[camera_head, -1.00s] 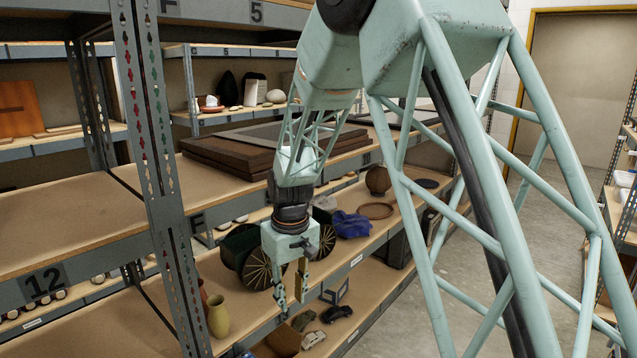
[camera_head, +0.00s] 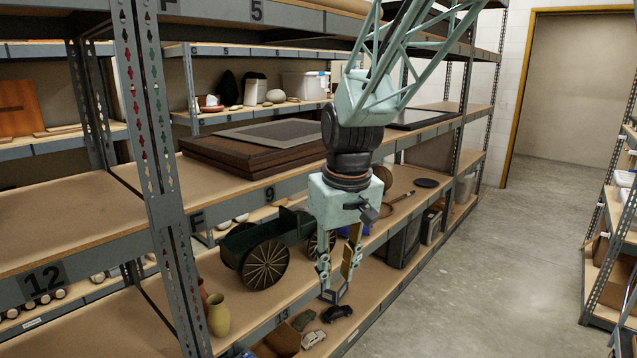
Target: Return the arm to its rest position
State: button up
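My gripper (camera_head: 337,278) hangs pointing down in front of the shelf rack. Its two fingers are apart with a gap between them, and I see nothing held. It overlaps the front edge of the middle shelf (camera_head: 285,300) in the picture. A small grey-blue framed object (camera_head: 335,296) on the lower shelf shows behind the fingertips. My wrist and forearm rise above the gripper towards the top of the picture, in front of the upper shelves.
A green cart (camera_head: 265,255) stands left of the gripper. Small model cars (camera_head: 337,313) lie below it, and a yellow vase (camera_head: 218,314) stands further left. A rack upright (camera_head: 160,180) is at left. The aisle floor (camera_head: 500,260) at right is clear.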

jog(key=s+d+r+m, duration=0.1)
jog(key=s+d+r, duration=0.35)
jog(key=s, duration=0.35)
jog(key=s+d+r+m+t, duration=0.1)
jog(key=s+d+r, duration=0.2)
jog(key=s+d, duration=0.35)
jog(key=s+d+r+m, duration=0.1)
jog(key=s+d+r, duration=0.25)
jog(key=s, duration=0.65)
jog(key=s+d+m+t+b, duration=0.1)
jog(key=s+d+m, duration=0.1)
jog(key=s, duration=0.9)
jog(key=shift+d+f+h, duration=0.25)
jog(key=shift+f+h, duration=0.05)
jog(key=shift+f, duration=0.05)
